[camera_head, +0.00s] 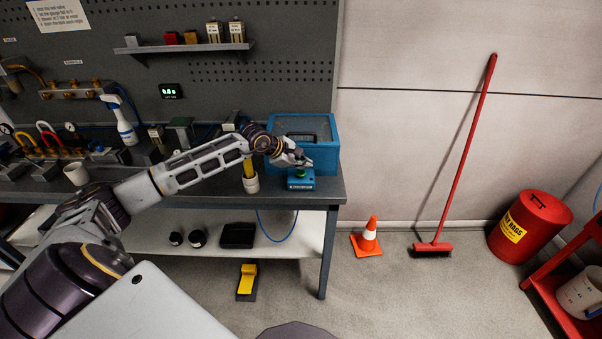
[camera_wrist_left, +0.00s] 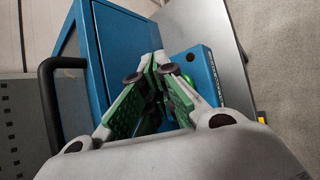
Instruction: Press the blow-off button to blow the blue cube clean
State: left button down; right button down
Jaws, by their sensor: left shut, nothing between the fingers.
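The blow-off button (camera_head: 300,173) is green and sits on a small blue box (camera_head: 300,184) at the bench's front right. My left gripper (camera_head: 304,163) is shut and empty, with its tips just above the button; I cannot tell if they touch it. In the left wrist view, the gripper's fingers (camera_wrist_left: 160,72) meet close to the button (camera_wrist_left: 188,79) on the blue box (camera_wrist_left: 205,75). A larger blue cabinet (camera_head: 322,150) stands right behind; it also shows in the left wrist view (camera_wrist_left: 120,45). I cannot make out the blue cube. My right gripper is out of view.
The bench (camera_head: 220,193) holds a spray bottle (camera_head: 124,130), a white mug (camera_head: 77,174) and hose fittings at left. A small display (camera_head: 170,91) is lit green. On the floor are a cone (camera_head: 367,243), a red broom (camera_head: 432,247) and a red bin (camera_head: 528,228).

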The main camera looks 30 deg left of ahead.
aim_at(303, 173)
pick_arm(q)
jog(key=shift+f, duration=0.1)
dwell(0.7)
jog(key=shift+f+b, duration=0.35)
jog(key=shift+b, duration=0.3)
jog(key=shift+f+b, duration=0.55)
dwell(1.3)
jog(key=shift+r, duration=0.95)
jog(key=shift+r+p, duration=0.15)
jog(key=shift+p, duration=0.15)
jog(key=shift+r+p, duration=0.8)
jog(key=shift+r, duration=1.6)
